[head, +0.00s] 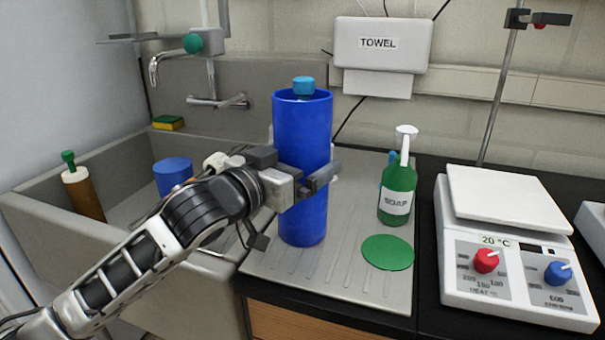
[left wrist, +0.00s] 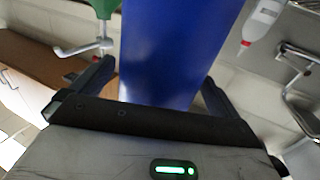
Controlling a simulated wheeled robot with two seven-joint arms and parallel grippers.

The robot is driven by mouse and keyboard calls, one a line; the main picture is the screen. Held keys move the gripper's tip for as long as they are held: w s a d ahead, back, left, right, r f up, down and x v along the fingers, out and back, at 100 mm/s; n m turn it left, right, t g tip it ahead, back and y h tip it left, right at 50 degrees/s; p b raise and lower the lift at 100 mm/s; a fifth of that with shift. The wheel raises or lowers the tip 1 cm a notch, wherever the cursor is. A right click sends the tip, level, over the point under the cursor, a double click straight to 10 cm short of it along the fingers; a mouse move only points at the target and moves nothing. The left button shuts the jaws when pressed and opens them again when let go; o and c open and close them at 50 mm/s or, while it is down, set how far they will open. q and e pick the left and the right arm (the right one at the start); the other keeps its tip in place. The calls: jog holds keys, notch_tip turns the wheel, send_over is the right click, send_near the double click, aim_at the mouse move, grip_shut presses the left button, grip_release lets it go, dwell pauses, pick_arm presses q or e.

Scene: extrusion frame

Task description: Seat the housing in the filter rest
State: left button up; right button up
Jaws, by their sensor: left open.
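The housing looks to be the tall blue cylinder (head: 303,130), upright on the ribbed drainboard, with a light-blue piece (head: 304,86) showing at its top. My left gripper (head: 318,180) is open at the cylinder's mid-height, with a finger on either side. In the left wrist view the blue cylinder (left wrist: 180,50) stands between the spread fingers of the left gripper (left wrist: 158,88). I cannot tell whether the fingers touch it. No part is clearly marked as the filter rest; a flat green disc (head: 388,252) lies on the drainboard. My right gripper is not in view.
A green soap bottle (head: 397,190) stands behind the green disc. A hotplate (head: 512,250) is at the right on the black counter. The sink (head: 215,285) at left holds a blue cup (head: 173,175) and a brown brush-like item (head: 84,195). The drainboard's front (head: 340,285) is clear.

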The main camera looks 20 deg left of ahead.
pick_arm(q)
jog(key=shift+x, duration=0.75)
jog(key=c, duration=1.3)
jog(key=shift+r, duration=0.15)
jog(key=shift+r, duration=0.1)
